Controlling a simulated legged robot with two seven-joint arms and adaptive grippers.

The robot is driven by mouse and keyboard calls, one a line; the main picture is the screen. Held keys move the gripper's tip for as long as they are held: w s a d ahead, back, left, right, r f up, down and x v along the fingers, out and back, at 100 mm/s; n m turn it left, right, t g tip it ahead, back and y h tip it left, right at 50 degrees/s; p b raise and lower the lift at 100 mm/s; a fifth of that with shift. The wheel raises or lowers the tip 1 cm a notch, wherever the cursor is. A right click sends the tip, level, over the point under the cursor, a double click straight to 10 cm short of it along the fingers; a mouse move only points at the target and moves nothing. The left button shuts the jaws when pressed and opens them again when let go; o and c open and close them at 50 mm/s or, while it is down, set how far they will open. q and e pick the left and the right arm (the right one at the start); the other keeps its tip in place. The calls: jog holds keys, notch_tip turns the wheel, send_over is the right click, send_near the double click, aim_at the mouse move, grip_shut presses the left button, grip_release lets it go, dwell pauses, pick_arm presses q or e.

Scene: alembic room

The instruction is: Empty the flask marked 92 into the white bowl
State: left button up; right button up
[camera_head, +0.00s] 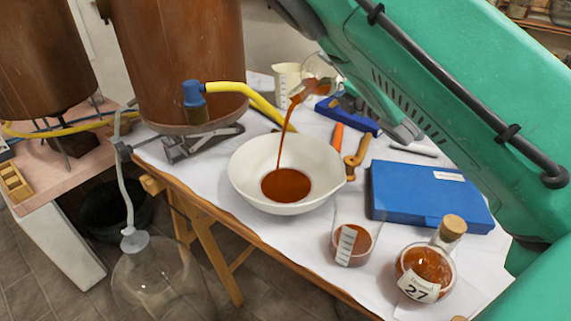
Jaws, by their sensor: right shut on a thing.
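A small clear glass flask (318,70) is tilted above the far side of the white bowl (247,186). A thin orange-brown stream runs from its mouth into the bowl. A pool of the same liquid (286,185) lies in the bowl's bottom. Some liquid still shows near the flask's mouth. No number is readable on this flask. My right gripper (338,86) is shut on it, mostly hidden behind my green arm. My left gripper is not in view.
A corked flask marked 27 (425,268) and a beaker of brown liquid (354,238) stand at the table's front right. A blue case (425,195) lies behind them. A cream measuring jug (287,82) stands behind the bowl; tools lie to its right. A yellow hose (250,95) hangs nearby.

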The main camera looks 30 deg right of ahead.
jog(key=shift+s+a+r+n+b, duration=0.1)
jog(key=shift+a+r+n+b, duration=0.05)
jog(key=shift+r+n+b, duration=0.25)
dwell(0.5)
jog(key=shift+a+r+n+t, duration=0.1)
jog(key=shift+r+n+t, duration=0.2)
jog(key=shift+r+n, duration=0.1)
jog(key=shift+b, duration=0.3)
jog(key=shift+s+a+r+n+b, duration=0.15)
jog(key=shift+a+r+n+b, duration=0.15)
jog(key=shift+n+b, duration=0.2)
jog(key=shift+r, duration=0.25)
